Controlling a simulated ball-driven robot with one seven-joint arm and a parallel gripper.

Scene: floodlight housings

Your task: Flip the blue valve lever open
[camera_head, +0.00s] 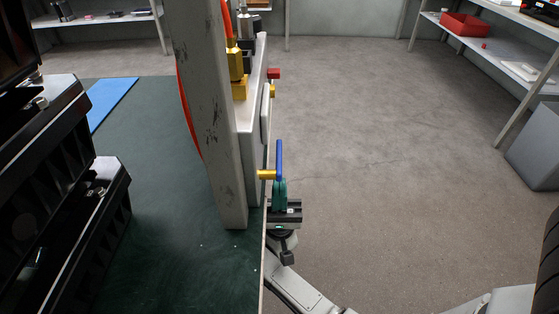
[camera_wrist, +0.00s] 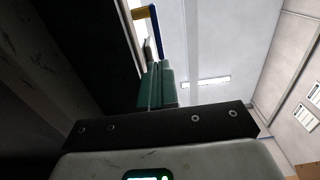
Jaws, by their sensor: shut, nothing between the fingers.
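The blue valve lever (camera_head: 279,160) stands upright at the end of a brass valve stem (camera_head: 266,175) on the panel by the bench edge. In the wrist view the blue lever (camera_wrist: 156,32) shows as a narrow strip beside the brass part (camera_wrist: 143,12). My gripper (camera_head: 279,184) has green fingers, shut and empty, pointing up just below the lever. In the wrist view the fingers (camera_wrist: 156,72) also point toward the lever. Whether the fingertips touch the lever I cannot tell.
A grey post (camera_head: 218,120) and panel stand left of the lever on the green bench (camera_head: 170,240). Black floodlight housings (camera_head: 60,220) fill the left. A red knob (camera_head: 273,73) sits higher on the panel. The floor to the right is clear; shelves (camera_head: 490,50) stand at far right.

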